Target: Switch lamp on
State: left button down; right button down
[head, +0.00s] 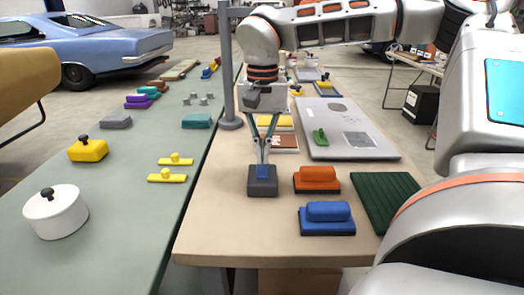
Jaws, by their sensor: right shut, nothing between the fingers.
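A dark grey box (262,192) with a blue top piece (262,172) sits on the tan table, near its front left. It looks like a switch box. My right gripper (262,161) points straight down over it, fingers together and empty. The fingertips are at the blue piece; I cannot tell whether they touch it. A grey upright post (227,65) with a round base (231,123) stands behind, at the table's left edge; it may be the lamp stand. Its upper part is partly hidden by my arm, and no lit bulb is visible. My left gripper is not in view.
Orange (317,178) and blue (327,216) blocks on dark bases lie right of the box, with a green ribbed mat (386,202) beyond. A grey panel (345,130) lies behind. The green table (120,235) at left holds a white pot (56,213) and yellow pieces (167,178).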

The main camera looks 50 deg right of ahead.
aim_at(263, 167)
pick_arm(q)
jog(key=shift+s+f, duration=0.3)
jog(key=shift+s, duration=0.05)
pick_arm(e)
jog(key=shift+f, duration=0.5)
